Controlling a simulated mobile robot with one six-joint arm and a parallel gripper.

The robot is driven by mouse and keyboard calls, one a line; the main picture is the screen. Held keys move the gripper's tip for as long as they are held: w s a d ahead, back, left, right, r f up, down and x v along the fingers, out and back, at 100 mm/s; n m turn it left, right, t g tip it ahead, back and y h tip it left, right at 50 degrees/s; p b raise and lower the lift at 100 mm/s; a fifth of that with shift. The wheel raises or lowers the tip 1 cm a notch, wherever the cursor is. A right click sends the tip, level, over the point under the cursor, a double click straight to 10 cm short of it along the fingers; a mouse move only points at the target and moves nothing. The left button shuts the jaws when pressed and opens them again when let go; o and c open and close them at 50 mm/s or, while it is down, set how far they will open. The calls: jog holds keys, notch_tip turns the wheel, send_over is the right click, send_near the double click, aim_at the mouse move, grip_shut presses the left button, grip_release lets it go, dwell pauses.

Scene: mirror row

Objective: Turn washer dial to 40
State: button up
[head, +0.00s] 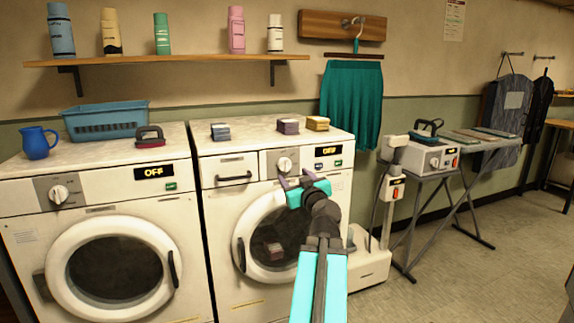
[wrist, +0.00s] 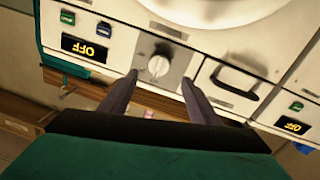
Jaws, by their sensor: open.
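The washer (head: 220,197) is the white machine on the right, with a drawer, a round door and a display (head: 328,151) reading OFF. Its pale dial (head: 284,164) sits on a grey panel and also shows in the wrist view (wrist: 158,66). The numbers around it are too small to read. My gripper (head: 293,179) is open and empty in front of the washer, just below the dial in the head view. In the upside-down wrist view, the dial appears between the two fingertips (wrist: 160,78), with no visible contact.
Another white machine (head: 90,188) with its own dial (head: 58,194) stands at left, its display also OFF. The washer's drawer handle (wrist: 234,83) is close beside the gripper. A grey-white appliance (head: 365,262) stands right of the washer. Open floor (head: 490,280) lies at right.

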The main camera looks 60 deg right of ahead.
aim_at(286, 167)
jog(key=shift+p+x, duration=0.45)
jog(key=shift+x, duration=4)
jog(key=c, duration=1.1)
